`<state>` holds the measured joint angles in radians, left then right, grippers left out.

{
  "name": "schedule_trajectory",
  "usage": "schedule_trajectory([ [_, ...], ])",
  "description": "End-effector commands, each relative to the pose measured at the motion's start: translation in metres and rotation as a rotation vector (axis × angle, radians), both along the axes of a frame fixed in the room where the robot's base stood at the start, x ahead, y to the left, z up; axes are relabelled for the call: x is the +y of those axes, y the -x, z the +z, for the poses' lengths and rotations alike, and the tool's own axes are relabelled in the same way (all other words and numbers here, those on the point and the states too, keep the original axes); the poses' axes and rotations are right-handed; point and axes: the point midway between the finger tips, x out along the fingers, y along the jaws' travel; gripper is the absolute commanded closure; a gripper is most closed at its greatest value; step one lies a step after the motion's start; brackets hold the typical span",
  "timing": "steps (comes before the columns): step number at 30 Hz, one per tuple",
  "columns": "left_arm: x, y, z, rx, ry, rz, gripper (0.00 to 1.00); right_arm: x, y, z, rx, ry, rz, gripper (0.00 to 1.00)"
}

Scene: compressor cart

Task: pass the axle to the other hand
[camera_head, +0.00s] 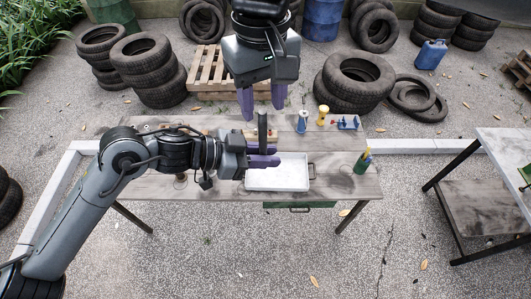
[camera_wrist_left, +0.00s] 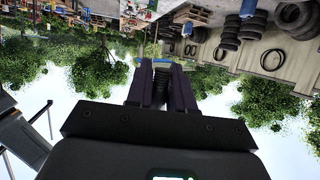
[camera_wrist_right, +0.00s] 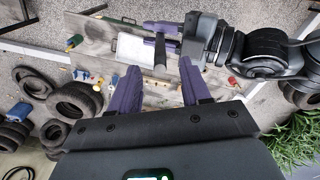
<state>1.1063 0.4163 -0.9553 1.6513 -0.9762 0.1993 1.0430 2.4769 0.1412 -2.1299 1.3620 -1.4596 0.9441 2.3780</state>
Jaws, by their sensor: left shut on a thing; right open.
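The axle (camera_head: 262,128) is a dark rod held upright above the table. My left gripper (camera_head: 263,155) is shut on its lower part, and the fingers point right. The axle also shows between the left fingers in the left wrist view (camera_wrist_left: 160,88). My right gripper (camera_head: 262,106) is open and points down from above, its fingers on either side of the axle's line near its upper end. In the right wrist view the axle (camera_wrist_right: 160,53) lies ahead of the gap between the open right fingers (camera_wrist_right: 159,72). No contact with the right fingers is visible.
A white tray (camera_head: 285,181) lies on the table (camera_head: 215,188) below the left gripper. A blue-and-white can (camera_head: 302,122), a yellow item (camera_head: 323,115) and a green bottle (camera_head: 362,162) stand to the right. Stacked tyres (camera_head: 352,84) and a pallet (camera_head: 209,75) are behind the table.

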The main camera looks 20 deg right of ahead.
Motion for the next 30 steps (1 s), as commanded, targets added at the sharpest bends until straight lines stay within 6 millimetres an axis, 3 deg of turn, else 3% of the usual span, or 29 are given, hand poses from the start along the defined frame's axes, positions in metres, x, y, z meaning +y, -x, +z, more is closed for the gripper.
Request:
schedule_trajectory([
  [3, 0.0, 0.0, 0.001, -0.001, 0.002, 0.001, 1.0, 0.001, 0.0, 0.019, -0.007, 0.003, -0.002, 0.53],
  [7, 0.0, 0.0, 0.001, -0.001, 0.002, 0.001, 1.0, 0.0, 0.0, 0.03, -0.003, 0.003, -0.001, 0.53],
  [11, 0.0, 0.0, 0.001, -0.001, 0.002, 0.001, 1.0, 0.001, -0.004, 0.031, 0.002, -0.012, 0.027, 0.53],
  [14, 0.0, 0.0, 0.001, -0.001, 0.002, 0.001, 1.0, 0.005, -0.014, 0.02, 0.006, -0.046, 0.099, 0.53],
  [17, 0.0, 0.0, 0.001, -0.001, 0.002, 0.001, 1.0, 0.01, -0.03, -0.002, 0.003, -0.108, 0.217, 0.53],
  [22, 0.0, 0.0, 0.001, -0.001, 0.002, 0.001, 1.0, 0.024, -0.073, -0.057, -0.068, -0.282, 0.473, 0.53],
  [30, 0.0, 0.0, 0.001, -0.001, 0.002, 0.001, 1.0, 0.064, -0.118, -0.185, -0.315, -0.466, 0.834, 0.53],
])
